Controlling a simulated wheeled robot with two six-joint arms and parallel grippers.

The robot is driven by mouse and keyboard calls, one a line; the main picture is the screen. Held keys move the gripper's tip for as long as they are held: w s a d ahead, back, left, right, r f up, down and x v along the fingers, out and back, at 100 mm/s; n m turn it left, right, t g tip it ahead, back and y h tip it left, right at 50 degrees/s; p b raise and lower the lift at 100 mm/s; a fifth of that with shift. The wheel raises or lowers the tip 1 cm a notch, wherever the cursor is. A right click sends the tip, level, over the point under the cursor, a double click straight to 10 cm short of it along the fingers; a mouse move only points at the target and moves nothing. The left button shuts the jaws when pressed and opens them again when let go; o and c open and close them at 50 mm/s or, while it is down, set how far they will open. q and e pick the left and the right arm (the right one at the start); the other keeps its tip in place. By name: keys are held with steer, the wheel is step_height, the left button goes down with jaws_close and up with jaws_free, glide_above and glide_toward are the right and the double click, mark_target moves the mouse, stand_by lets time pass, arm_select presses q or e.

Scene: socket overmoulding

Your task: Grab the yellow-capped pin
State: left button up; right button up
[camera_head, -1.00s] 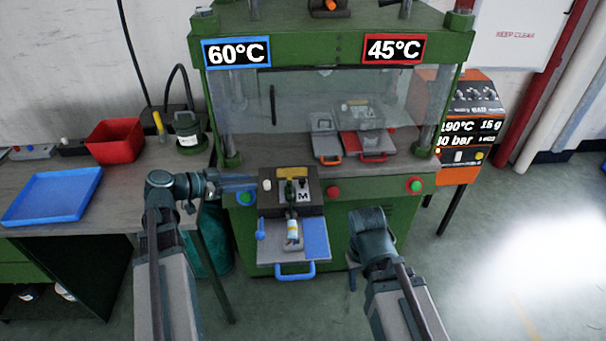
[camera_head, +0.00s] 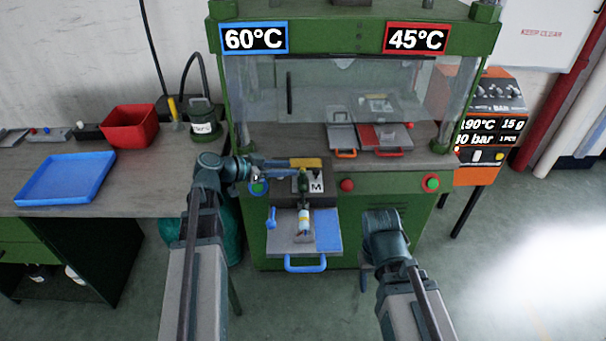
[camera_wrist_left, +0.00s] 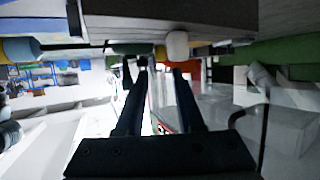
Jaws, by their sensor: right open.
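I cannot clearly make out the yellow-capped pin. The left wrist view shows a small yellow piece (camera_wrist_left: 160,52) beside a white knob (camera_wrist_left: 177,46), just beyond the fingertips, under a grey block edge. In the head view a yellow bar (camera_head: 306,163) lies at the back of the station marked M (camera_head: 316,187). My left gripper (camera_head: 287,167) reaches right, its tips beside that bar. It also shows in the left wrist view (camera_wrist_left: 162,68), where its fingers stand apart with nothing seen between them. My right gripper (camera_head: 365,281) hangs low right of the blue-handled tray, open.
The tray (camera_head: 327,230) holds a small bottle-like part (camera_head: 303,222). The green press (camera_head: 360,38) stands behind. On the bench are a blue tray (camera_head: 66,180), a red bin (camera_head: 130,125), an upright yellow handle (camera_head: 173,108) and a dark pot (camera_head: 203,125).

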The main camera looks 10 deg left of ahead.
arm_select(q)
steer(key=shift+w+d+f+b, duration=0.25)
steer(key=shift+w+f+b, duration=0.05)
steer(key=b+x, duration=0.1)
steer(key=x, duration=0.3)
steer(key=shift+w+f+b, duration=0.1)
steer(key=shift+b, duration=0.3)
jaws_close()
